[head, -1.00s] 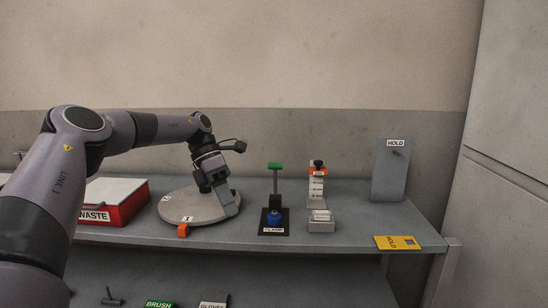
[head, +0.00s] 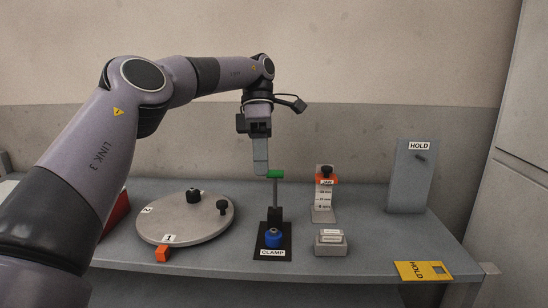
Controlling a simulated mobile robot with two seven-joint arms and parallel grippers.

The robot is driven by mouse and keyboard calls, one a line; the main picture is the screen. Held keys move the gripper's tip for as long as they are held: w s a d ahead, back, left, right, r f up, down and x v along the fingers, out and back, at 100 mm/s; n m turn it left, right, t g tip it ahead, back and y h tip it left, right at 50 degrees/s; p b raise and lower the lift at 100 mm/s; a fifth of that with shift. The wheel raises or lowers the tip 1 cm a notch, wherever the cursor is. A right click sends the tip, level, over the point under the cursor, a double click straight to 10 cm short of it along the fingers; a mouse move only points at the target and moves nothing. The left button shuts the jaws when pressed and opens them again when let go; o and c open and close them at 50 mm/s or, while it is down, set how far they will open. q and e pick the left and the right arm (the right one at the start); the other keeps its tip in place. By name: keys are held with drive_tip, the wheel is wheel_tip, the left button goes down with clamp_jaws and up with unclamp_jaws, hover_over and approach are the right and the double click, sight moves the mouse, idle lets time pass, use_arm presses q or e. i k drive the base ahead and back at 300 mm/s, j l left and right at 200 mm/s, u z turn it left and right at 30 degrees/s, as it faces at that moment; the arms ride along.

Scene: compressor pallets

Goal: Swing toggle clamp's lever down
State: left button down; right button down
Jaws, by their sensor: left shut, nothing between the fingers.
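The toggle clamp stands on a black base plate (head: 286,252) labelled CLAMP, near the middle of the bench. Its lever (head: 275,192) points straight up and ends in a green grip (head: 275,174). A blue part (head: 272,238) sits low at the front of the clamp. My left gripper (head: 261,172) is shut and empty, pointing down just left of the green grip. Its fingertips are very close to the grip; I cannot tell whether they touch. My right gripper is not in view.
A grey round turntable (head: 185,222) with black knobs lies left of the clamp, an orange block (head: 162,254) before it. An orange-topped gauge stand (head: 324,198) and a small grey block (head: 330,243) are to the right.

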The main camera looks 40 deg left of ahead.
sight(275, 191)
drive_tip(key=i+j, duration=0.65)
drive_tip(key=j, duration=0.2)
